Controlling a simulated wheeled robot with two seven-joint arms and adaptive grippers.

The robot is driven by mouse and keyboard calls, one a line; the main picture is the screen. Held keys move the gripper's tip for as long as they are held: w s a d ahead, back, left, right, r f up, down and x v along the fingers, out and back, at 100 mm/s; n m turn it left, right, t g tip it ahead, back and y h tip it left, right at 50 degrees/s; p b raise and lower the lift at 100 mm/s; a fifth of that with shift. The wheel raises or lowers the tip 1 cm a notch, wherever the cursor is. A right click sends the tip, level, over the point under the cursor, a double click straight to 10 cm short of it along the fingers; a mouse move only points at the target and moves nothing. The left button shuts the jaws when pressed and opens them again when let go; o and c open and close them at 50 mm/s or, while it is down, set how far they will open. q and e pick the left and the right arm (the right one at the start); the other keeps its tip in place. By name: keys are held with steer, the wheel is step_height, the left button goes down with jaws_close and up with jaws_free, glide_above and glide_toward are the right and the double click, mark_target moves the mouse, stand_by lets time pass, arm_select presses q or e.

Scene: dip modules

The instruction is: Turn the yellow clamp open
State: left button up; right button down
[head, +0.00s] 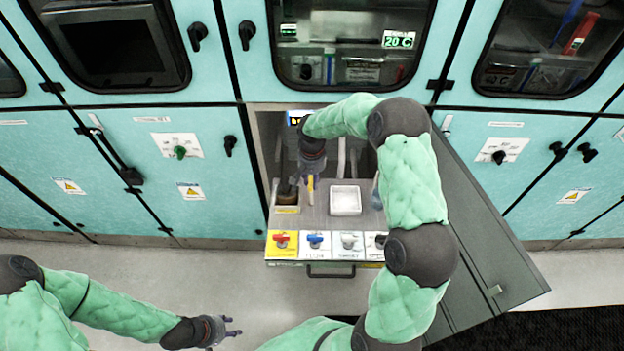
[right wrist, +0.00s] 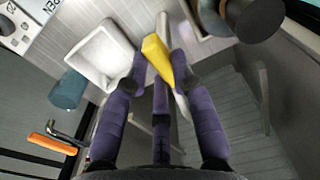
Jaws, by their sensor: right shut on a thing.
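In the right wrist view the yellow clamp (right wrist: 157,58) lies between my right gripper's purple fingers (right wrist: 155,85). My right gripper (head: 308,170) is shut on it, reaching into the open bay. A thin white piece shows below the clamp in the wrist view. Whether the clamp itself is open or closed cannot be told. My left gripper (head: 232,328) is open and empty over the floor at the bottom left.
An open grey door (head: 490,240) stands at right. The floor at left is clear.

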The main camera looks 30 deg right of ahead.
steer(key=c, duration=1)
jaws_free()
steer(key=shift+c, duration=0.2)
steer(key=shift+r, duration=0.1)
step_height(320, 180, up, 12)
